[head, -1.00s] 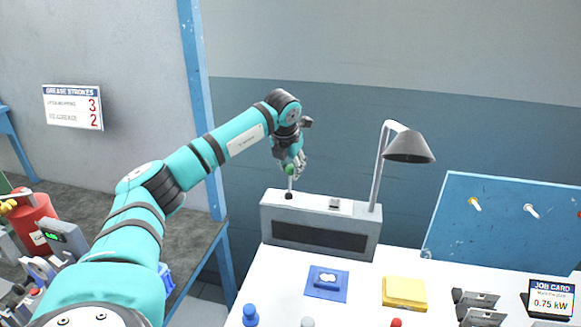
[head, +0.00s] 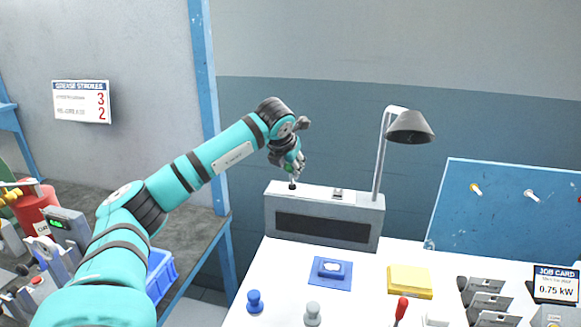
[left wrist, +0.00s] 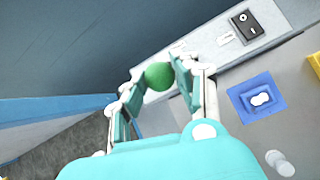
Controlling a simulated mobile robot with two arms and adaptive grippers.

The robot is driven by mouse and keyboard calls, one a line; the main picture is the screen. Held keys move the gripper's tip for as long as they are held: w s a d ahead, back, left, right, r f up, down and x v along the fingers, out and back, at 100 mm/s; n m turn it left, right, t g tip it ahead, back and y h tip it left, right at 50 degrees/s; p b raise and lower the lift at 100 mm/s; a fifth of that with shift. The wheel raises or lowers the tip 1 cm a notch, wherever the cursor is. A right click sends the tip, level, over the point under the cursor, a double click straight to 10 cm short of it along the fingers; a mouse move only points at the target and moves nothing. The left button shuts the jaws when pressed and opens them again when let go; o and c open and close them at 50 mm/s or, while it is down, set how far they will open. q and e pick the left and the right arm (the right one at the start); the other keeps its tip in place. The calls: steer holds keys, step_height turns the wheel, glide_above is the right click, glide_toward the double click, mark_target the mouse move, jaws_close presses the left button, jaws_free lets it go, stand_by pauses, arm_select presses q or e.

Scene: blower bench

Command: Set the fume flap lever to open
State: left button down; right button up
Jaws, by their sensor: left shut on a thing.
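The fume flap lever has a green ball knob (left wrist: 158,76) and rises from a dark base (head: 292,186) on top of the long grey box (head: 374,228) at the back of the bench. My left gripper (head: 292,166) is at the lever's top, with its fingers shut on the knob. In the left wrist view the two fingers stand on either side of the knob, which partly shows between them. The fingers hide part of the knob in the head view. Any marking for the flap's positions is not readable. My right gripper is not in view.
A lamp (head: 410,127) stands at the box's right end. A small black switch (left wrist: 246,25) is on the box top, right of the lever. A blue pad (head: 330,284) and a yellow block (head: 409,281) lie in front. Free room lies above the box.

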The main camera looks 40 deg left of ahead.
arm_select(q)
steer(key=shift+s+d+f, duration=0.3)
steer(key=shift+s+f, duration=0.1)
steer(key=shift+f, duration=0.25)
steer(key=shift+d+f, duration=0.1)
steer(key=c, duration=1.3)
jaws_free()
steer(key=shift+s, duration=0.1)
steer(key=o, duration=0.3)
steer(key=shift+r, duration=0.25)
steer(key=shift+o, duration=0.2)
steer(key=shift+r, duration=0.1)
steer(key=shift+r, duration=0.1)
steer(key=shift+s+r, duration=0.15)
steer(key=shift+r, duration=0.1)
steer(key=v, duration=1.1)
